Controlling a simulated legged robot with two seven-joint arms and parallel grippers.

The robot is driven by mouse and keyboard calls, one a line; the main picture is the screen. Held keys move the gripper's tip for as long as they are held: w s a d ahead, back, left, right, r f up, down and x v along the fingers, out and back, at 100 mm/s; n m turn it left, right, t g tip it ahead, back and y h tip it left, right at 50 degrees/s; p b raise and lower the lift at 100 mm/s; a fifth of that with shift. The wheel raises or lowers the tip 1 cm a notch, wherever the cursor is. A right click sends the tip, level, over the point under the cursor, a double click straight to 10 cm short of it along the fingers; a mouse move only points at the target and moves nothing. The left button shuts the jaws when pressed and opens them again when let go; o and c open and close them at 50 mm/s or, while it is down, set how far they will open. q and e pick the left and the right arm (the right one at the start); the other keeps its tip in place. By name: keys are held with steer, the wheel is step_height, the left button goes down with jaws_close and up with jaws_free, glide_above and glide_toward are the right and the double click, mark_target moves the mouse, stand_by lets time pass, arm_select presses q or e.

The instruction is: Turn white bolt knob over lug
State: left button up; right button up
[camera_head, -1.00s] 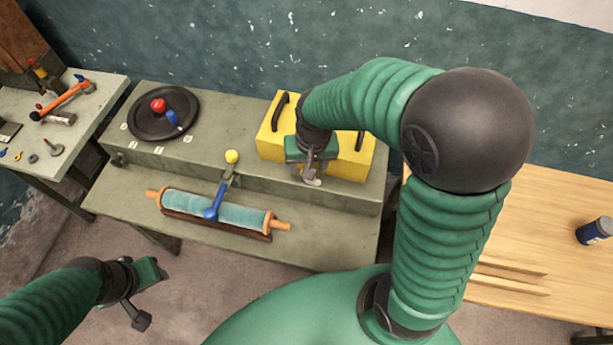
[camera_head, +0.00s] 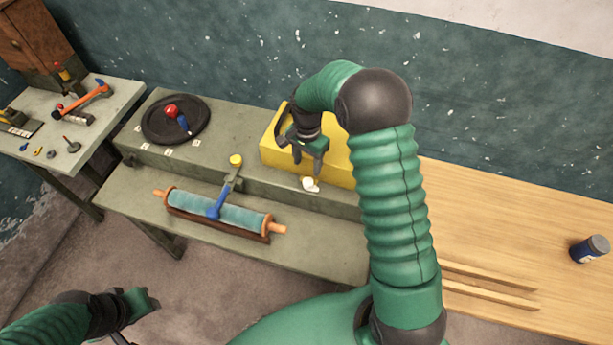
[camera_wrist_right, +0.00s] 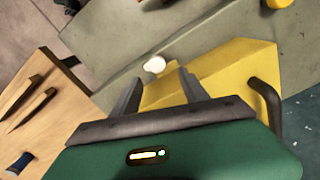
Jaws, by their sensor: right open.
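The white bolt knob (camera_head: 310,184) sits at the front of the yellow box (camera_head: 273,150), by the edge of the raised bench step. It also shows in the right wrist view (camera_wrist_right: 154,65), just beyond the fingertips and between their lines. My right gripper (camera_head: 308,164) is open and empty above the knob, pointing down, apart from it. In the right wrist view its two fingers (camera_wrist_right: 158,82) are spread. I cannot make out the lug or the bolt's shaft. My left gripper (camera_head: 140,300) is low at the left, away from the bench; its jaws are unclear.
A black disc (camera_head: 155,127) with a red knob lies farther left. The box's black handle (camera_wrist_right: 265,100) is near my right gripper. A wooden table (camera_head: 490,230) is at the right.

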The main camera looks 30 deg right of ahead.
mark_target(308, 181)
steer(key=f, duration=0.4)
steer(key=f+p, duration=0.1)
steer(key=f, duration=0.1)
steer(key=shift+s+f, duration=0.4)
steer(key=shift+w+f, duration=0.2)
steer(key=shift+f, duration=0.3)
steer(key=shift+s+r, duration=0.1)
steer(key=shift+s, duration=0.05)
steer(key=c, duration=0.4)
jaws_close()
